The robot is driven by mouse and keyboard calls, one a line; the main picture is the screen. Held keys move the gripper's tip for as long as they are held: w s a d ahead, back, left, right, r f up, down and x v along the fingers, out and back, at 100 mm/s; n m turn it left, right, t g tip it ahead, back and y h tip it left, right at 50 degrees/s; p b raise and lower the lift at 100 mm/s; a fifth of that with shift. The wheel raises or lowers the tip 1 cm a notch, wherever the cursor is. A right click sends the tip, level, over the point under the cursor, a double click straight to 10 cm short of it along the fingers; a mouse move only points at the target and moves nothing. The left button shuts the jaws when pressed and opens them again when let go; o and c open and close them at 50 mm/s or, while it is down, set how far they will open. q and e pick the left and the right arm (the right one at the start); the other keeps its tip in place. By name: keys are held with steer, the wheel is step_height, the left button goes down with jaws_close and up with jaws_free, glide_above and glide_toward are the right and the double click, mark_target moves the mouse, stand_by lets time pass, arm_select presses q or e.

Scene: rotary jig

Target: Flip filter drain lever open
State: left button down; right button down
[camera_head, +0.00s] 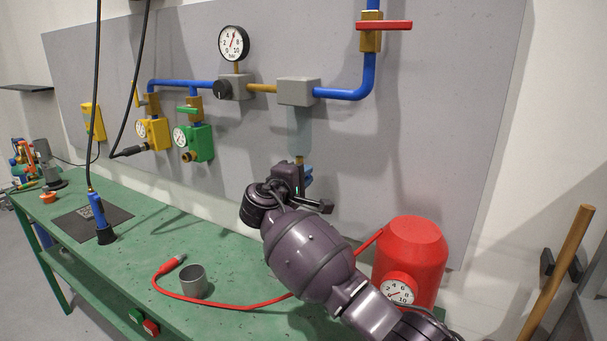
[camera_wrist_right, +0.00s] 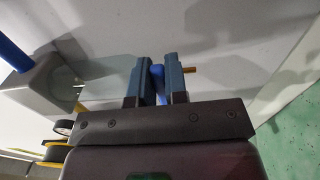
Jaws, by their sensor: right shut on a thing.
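The filter is a grey block (camera_head: 299,92) on the blue pipe line, with a clear bowl (camera_head: 300,132) hanging under it. A brass drain piece (camera_head: 299,160) shows at the bowl's bottom. My right gripper (camera_head: 303,173) is right below the bowl, at the drain. In the right wrist view its two blue-grey fingers (camera_wrist_right: 155,72) are shut on a small blue lever (camera_wrist_right: 158,84). A brass stub (camera_wrist_right: 189,70) sticks out beside the right finger. My gripper hides most of the drain lever in the head view. My left gripper is not in view.
A red tank (camera_head: 411,250) with a gauge stands at right, near my right arm. A grey cup (camera_head: 193,281) and a red hose (camera_head: 229,306) lie on the green bench (camera_head: 120,265). Yellow (camera_head: 155,134) and green (camera_head: 200,143) valve units are on the panel at left.

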steer(key=shift+r+n+p, duration=0.45)
steer(key=shift+n+p, duration=0.55)
steer(key=shift+p, duration=0.3)
steer(key=c, duration=1.4)
jaws_free()
steer(key=shift+w, duration=0.1)
